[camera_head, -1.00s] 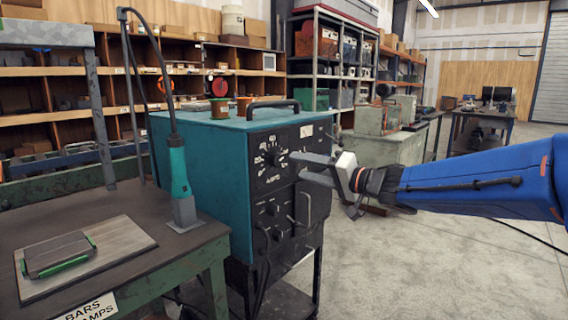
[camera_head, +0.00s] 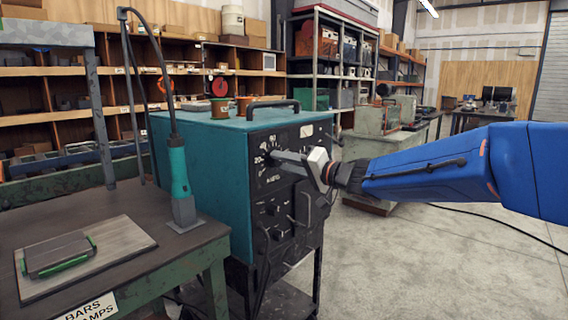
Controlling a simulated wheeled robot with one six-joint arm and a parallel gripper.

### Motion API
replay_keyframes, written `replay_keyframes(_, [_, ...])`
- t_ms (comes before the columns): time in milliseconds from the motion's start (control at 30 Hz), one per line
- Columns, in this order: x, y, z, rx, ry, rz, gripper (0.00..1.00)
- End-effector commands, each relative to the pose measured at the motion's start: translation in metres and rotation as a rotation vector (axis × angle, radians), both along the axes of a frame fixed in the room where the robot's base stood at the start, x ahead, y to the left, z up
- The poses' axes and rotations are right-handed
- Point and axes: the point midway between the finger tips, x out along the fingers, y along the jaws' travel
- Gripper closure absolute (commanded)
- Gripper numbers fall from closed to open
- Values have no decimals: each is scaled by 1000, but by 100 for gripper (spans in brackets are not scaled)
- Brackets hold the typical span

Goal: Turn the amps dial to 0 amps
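The welding machine (camera_head: 200,165) is a teal box with a black front panel, standing on a dark cart. The amps dial (camera_head: 266,160) is high on that panel, with white numbers and the word AMPS below. My gripper (camera_head: 276,158) reaches in from the right with its fingers at the dial. The fingers cover the dial's middle and right part, so the knob and its pointer are hidden. The finger gap is too small and overlapped to tell whether the fingers are open or closed on the knob.
A dark-topped workbench (camera_head: 120,240) at left holds a metal plate (camera_head: 85,262) and a teal-handled torch (camera_head: 179,175) on a stand. Lower knobs (camera_head: 272,210) and a cable are on the panel's lower half. Shelves stand behind.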

Motion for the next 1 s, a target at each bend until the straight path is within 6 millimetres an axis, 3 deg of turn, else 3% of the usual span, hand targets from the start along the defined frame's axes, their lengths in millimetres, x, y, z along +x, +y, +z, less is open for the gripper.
replay_keyframes(100, [0, 0, 0, -1, 1, -1, 91])
replay_keyframes(467, [0, 0, -1, -34, -42, -1, 91])
replay_keyframes(1000, [0, -1, -1, -300, -384, -1, 91])
